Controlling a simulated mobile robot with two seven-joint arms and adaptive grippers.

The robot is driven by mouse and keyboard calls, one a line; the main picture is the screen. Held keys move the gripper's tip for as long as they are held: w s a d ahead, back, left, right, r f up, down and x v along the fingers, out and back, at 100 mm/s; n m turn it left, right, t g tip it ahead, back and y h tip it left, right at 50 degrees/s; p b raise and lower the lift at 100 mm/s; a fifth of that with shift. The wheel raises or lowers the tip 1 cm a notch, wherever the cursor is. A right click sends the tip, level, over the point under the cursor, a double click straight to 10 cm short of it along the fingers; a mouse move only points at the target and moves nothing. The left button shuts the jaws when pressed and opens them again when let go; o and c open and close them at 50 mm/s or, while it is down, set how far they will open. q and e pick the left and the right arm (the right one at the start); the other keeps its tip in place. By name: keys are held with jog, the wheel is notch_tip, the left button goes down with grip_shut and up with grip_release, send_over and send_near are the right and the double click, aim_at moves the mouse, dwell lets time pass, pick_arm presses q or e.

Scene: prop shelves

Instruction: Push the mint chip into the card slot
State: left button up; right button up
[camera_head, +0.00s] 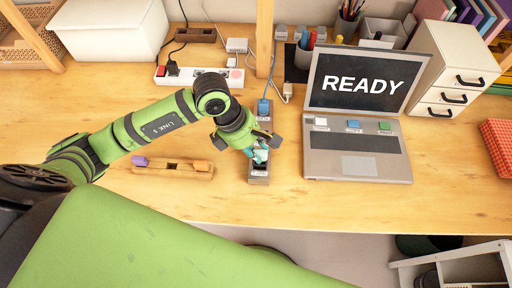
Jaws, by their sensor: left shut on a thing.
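My left gripper (260,154) is over the middle of the desk and shut on the mint chip (261,157), a small pale green piece with a light label. The chip is upright or nearly so, just above or at a narrow grey block with a dark opening, the card slot (259,179). The gripper covers part of the block, and I cannot tell whether the chip is inside the opening or how deep. My right gripper is not in view.
A laptop (358,166) reading READY stands to the right. A blue plug (263,106) and cable are behind. A power strip (199,77) lies at the back left.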

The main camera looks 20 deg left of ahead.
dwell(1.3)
pick_arm(q)
jog(key=shift+f+b, duration=1.4)
jog(key=shift+b, duration=1)
dwell(3.0)
jog(key=shift+s, duration=0.1)
jog(key=o, duration=0.9)
jog(key=shift+w+r, duration=0.15)
jog(key=shift+w, duration=0.05)
